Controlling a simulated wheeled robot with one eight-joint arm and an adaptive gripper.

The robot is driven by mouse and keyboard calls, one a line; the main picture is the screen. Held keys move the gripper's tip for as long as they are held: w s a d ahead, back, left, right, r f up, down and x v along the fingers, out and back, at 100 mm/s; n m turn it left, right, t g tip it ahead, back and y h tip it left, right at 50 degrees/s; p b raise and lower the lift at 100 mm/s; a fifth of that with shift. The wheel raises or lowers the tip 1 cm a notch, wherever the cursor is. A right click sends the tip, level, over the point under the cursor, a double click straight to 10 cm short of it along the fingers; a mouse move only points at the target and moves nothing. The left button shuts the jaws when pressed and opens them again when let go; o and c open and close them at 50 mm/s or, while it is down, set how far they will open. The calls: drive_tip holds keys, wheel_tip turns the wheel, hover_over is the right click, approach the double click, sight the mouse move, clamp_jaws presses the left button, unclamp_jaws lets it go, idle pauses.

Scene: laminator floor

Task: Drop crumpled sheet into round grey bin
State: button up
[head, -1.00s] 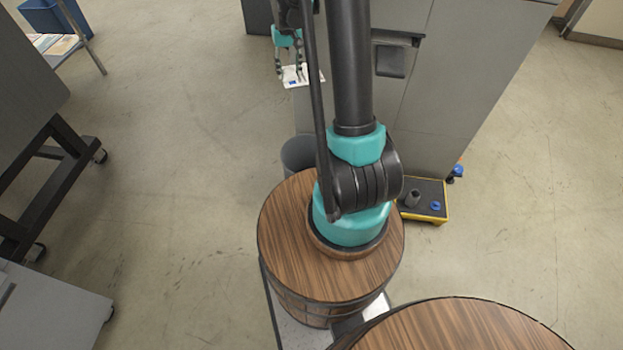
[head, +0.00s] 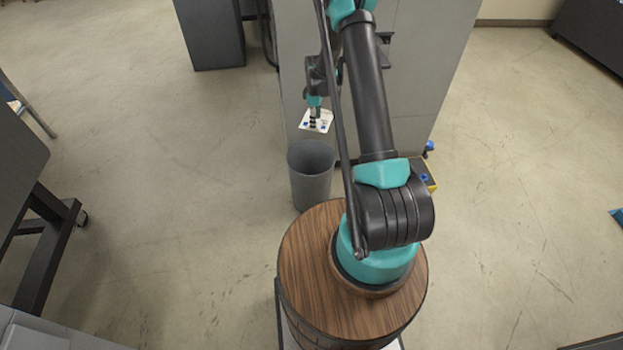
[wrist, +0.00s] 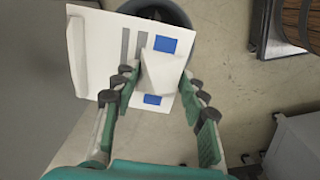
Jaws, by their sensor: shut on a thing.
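My gripper (head: 314,112) is shut on the crumpled sheet (head: 322,120), a white sheet with blue patches and grey bars. In the wrist view the sheet (wrist: 105,60) sits between the fingers (wrist: 160,95), with a folded flap standing up in its middle. The round grey bin (head: 311,172) stands on the floor, open at the top. In the head view the sheet shows just above the bin's far rim. In the wrist view part of the bin's dark rim (wrist: 178,12) shows behind the sheet's far edge; the sheet hides the rest.
A tall grey cabinet (head: 420,70) stands behind the bin. A yellow-edged tray (head: 431,180) lies at its foot, partly hidden by my arm. A dark table frame (head: 40,240) is at the left. The floor left of the bin is clear.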

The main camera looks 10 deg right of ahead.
wheel_tip(320, 180, down, 14)
drive_tip(key=w+a+n, duration=0.1)
drive_tip(key=n, duration=0.4)
drive_tip(key=shift+w, duration=0.35)
drive_tip(key=shift+a, duration=0.1)
drive_tip(key=o, duration=1)
drive_tip(key=shift+r, duration=0.1)
wheel_tip(320, 180, up, 12)
drive_tip(key=shift+f, duration=0.1)
